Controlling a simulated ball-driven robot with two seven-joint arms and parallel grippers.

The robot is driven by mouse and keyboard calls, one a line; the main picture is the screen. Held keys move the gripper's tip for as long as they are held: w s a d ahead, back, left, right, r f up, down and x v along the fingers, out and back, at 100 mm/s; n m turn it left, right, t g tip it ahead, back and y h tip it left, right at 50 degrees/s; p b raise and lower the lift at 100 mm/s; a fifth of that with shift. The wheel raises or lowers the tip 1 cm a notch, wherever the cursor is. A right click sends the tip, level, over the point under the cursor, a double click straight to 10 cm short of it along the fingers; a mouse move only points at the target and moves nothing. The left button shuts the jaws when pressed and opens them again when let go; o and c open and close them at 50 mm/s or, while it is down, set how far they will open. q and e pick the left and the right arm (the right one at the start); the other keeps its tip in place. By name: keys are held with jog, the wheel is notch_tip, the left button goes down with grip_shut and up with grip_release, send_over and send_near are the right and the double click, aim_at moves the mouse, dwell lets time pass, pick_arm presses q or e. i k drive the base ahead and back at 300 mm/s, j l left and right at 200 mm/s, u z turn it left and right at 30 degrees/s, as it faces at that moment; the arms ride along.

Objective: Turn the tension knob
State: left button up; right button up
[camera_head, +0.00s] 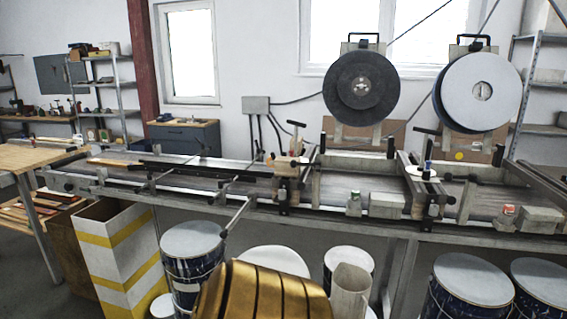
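A long conveyor frame (170,188) runs across the view. I cannot tell for sure which of its fittings is the tension knob. A small dark round knob (69,186) sits on the front side at its left end. Black T-shaped handles stand above the belt, one near the middle (297,124) and others at the right. A small blue-topped piece (427,166) stands on a white disc at the right station. Neither of my grippers is in view.
Two large reels, one dark (361,88) and one pale (482,92), stand behind the conveyor. Blue drums (192,250) stand below it, with more at the lower right. A white box with yellow bands (113,262) and a wooden table (32,157) are at the left.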

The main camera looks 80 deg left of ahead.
aim_at(69, 187)
jog(key=u, duration=4.2)
jog(key=i+j+z, duration=0.15)
jog(key=i+j, duration=0.15)
jog(key=i, duration=0.3)
jog(key=i+j+z, duration=0.2)
jog(key=i+j, duration=0.15)
jog(key=i, duration=0.25)
jog(key=i+j+z, duration=0.15)
jog(key=i+j, duration=0.3)
jog(key=i, duration=0.15)
